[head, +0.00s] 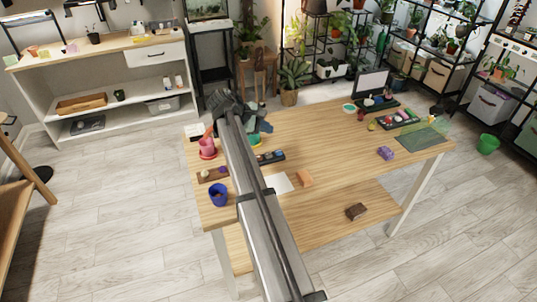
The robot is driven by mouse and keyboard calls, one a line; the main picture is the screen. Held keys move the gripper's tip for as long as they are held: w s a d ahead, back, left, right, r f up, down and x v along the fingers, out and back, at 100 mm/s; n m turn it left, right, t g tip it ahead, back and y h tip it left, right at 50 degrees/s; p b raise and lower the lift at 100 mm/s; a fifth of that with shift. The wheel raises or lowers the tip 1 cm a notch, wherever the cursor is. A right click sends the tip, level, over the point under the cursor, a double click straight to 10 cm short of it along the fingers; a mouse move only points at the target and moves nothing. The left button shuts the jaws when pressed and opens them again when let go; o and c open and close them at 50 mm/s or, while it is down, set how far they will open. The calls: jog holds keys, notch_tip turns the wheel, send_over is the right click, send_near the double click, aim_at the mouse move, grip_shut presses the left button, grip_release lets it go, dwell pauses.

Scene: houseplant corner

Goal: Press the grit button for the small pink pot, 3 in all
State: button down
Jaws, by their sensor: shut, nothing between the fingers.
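A small pink pot (207,144) stands on a red saucer (208,156) at the left side of the wooden table. My gripper (262,127) is at the table's far left part, to the right of the pink pot and above the table; its fingers are small and partly hidden by my dark wrist. It appears shut and empty. A dark panel with small coloured parts (270,157) lies right of my arm; I cannot tell which part is the grit button, or whether it is one. My arm hides a strip of tabletop beside the pot.
A dark screen (371,82) stands at the back right. The table's middle is clear.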

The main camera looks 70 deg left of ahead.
aim_at(266, 155)
jog(key=shift+f, duration=4.1)
jog(key=shift+f, duration=0.15)
jog(key=shift+f, duration=0.3)
jog(key=shift+f, duration=0.5)
jog(key=shift+r, duration=0.95)
jog(key=shift+r, duration=0.1)
jog(key=shift+r, duration=2.4)
